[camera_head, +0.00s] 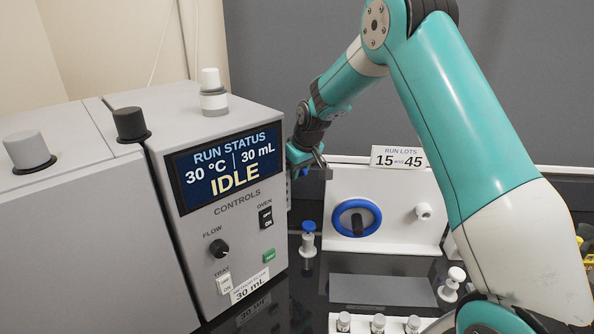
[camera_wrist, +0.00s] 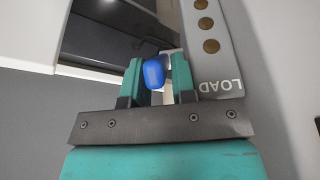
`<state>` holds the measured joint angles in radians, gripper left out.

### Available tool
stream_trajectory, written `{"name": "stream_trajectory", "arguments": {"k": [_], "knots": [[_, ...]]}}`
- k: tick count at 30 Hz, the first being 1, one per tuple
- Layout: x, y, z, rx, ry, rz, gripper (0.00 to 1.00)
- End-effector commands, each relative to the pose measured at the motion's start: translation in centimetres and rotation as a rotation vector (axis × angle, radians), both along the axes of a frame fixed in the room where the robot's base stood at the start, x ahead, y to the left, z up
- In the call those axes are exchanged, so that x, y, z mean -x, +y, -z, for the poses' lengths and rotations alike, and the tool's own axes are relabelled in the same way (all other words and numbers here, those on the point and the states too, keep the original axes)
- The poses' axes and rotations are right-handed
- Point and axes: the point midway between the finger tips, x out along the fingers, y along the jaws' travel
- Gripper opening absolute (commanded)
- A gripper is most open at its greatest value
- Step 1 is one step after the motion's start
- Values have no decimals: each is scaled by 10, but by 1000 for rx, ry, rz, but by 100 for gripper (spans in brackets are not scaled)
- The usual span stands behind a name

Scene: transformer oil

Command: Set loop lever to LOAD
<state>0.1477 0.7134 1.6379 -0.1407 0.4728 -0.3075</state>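In the wrist view, a blue lever knob (camera_wrist: 154,73) sits between the two teal fingers of my gripper (camera_wrist: 157,78). The knob is close to the left finger, with a narrow gap to the right finger. The fingers stand apart and the gripper looks open around the knob. The word LOAD (camera_wrist: 219,87) shows upside down on a grey plate to the right of the fingers. In the head view, my gripper (camera_head: 306,165) is at the right side of the grey machine (camera_head: 170,200), whose side face and lever are mostly hidden. Its screen (camera_head: 230,165) reads IDLE.
A blue-and-white plunger (camera_head: 308,240) stands beside the machine. Capped vials (camera_head: 378,323) are at the front, and a white-topped item (camera_head: 454,283) stands at the right. A bottle (camera_head: 212,93) stands on the machine.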

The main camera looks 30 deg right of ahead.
Motion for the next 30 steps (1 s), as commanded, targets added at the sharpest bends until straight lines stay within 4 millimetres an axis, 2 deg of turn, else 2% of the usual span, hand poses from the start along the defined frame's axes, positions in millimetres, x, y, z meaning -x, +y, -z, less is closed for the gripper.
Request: {"name": "stream_trajectory", "arguments": {"k": [5,8,22,27,30], "knots": [[2,0,-4,-1,0,-1,24],[6,-1,-15,0,-2,-1,24],[42,-11,-123,2,-6,1,24],[52,-13,-150,0,-3,1,24],[55,-14,-159,0,-1,-1,24]]}}
